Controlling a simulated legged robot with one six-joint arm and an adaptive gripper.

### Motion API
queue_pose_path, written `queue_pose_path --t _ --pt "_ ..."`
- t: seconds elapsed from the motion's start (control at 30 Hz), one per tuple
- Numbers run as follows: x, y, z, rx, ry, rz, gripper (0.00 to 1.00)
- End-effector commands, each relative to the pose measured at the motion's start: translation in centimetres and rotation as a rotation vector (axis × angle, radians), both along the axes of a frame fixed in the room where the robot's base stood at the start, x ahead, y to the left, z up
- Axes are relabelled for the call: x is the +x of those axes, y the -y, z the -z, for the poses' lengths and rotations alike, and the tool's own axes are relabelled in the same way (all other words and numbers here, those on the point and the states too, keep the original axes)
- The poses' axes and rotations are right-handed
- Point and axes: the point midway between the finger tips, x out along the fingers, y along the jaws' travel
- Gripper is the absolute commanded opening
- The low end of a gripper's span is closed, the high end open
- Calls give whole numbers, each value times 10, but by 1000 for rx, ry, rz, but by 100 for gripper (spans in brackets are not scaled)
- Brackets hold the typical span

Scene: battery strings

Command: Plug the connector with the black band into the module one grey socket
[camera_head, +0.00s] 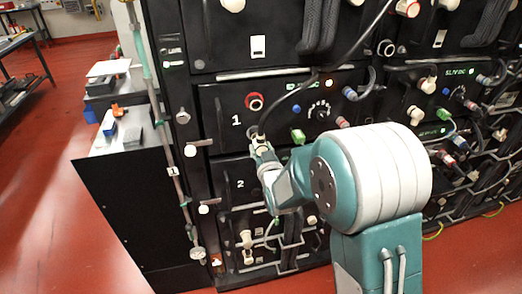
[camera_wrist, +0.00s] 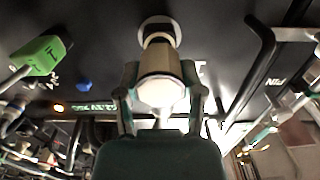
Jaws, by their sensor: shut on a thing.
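My gripper (camera_wrist: 160,88) is shut on a pale, beige-white connector (camera_wrist: 158,64), one finger on each side of its body. A dark band shows around the connector near its front end. The connector points at a pale grey ringed socket (camera_wrist: 160,26), and its front overlaps the ring; how deep it sits I cannot tell. In the head view my gripper (camera_head: 265,160) is at the panel of module one (camera_head: 237,120), below the red-ringed socket (camera_head: 254,101). The connector (camera_head: 260,143) shows there small and upright, with a dark cable by its top.
In the wrist view a green plug (camera_wrist: 40,55) is at left and a black handle (camera_wrist: 258,60) at right. Module two (camera_head: 240,185) lies below, with cables.

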Motion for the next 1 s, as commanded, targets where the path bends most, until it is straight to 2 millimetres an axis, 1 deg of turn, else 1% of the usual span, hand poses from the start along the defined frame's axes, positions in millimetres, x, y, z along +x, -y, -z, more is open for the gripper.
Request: queue_pose_path --t 0.97,1.0 --pt "20 -6 -1 1 2 0 0" --pt "21 -6 -1 1 2 0 55"
